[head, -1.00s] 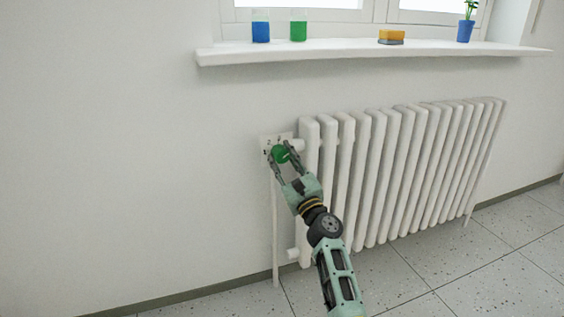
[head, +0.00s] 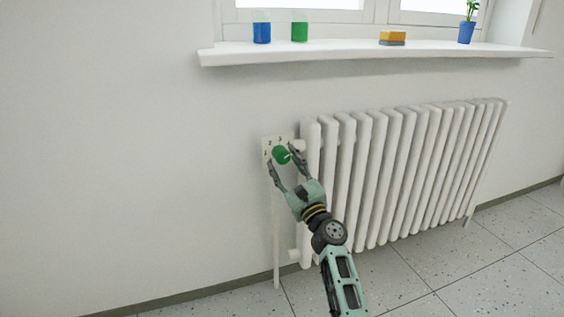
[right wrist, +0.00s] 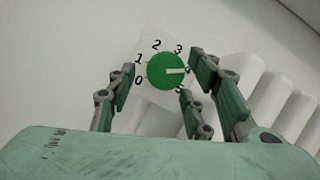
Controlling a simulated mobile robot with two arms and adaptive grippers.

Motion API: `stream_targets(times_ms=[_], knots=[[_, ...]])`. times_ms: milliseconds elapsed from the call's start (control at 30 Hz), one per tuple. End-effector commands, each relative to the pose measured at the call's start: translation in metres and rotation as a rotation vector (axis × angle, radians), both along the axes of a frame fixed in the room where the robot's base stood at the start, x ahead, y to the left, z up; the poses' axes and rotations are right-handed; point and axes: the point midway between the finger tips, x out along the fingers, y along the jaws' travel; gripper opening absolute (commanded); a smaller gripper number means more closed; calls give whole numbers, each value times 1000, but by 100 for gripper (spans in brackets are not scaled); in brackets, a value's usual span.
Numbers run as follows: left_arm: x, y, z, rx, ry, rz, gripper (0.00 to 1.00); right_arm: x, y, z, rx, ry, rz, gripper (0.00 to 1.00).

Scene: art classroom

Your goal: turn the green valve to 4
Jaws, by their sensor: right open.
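The green valve (head: 281,155) is a round knob on a pale numbered plate (head: 267,142) at the radiator's upper left corner. In the right wrist view the valve (right wrist: 160,75) has a white mark pointing right, between the 3 and the 5. The plate (right wrist: 146,92) shows 0, 1, 2, 3 and part of 5. My right gripper (head: 282,160) is open, its fingers spread on either side of the valve. In the right wrist view gaps show between the fingers and the knob. My left gripper is not in view.
The white radiator (head: 400,175) stands right of the valve, close to my right fingers. A white pipe (head: 276,235) runs down below the valve. A windowsill (head: 350,54) above holds a blue cup, a green cup, a sponge and a potted plant. The wall at left is bare.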

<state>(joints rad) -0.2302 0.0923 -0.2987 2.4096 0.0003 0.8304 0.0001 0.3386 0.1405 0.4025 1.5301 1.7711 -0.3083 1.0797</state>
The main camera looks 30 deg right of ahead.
Motion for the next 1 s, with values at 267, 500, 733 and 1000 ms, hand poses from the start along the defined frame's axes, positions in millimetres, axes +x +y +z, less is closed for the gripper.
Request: stream_targets(times_ms=[267,500,733,1000], knots=[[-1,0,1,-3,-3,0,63,-55,7,-23,0,4,1,47],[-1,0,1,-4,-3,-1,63,-89,11,-36,1,3,2,47],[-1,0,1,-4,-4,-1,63,-97,12,-39,-1,1,3,47],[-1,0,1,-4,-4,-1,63,-96,12,-39,-1,1,3,47]])
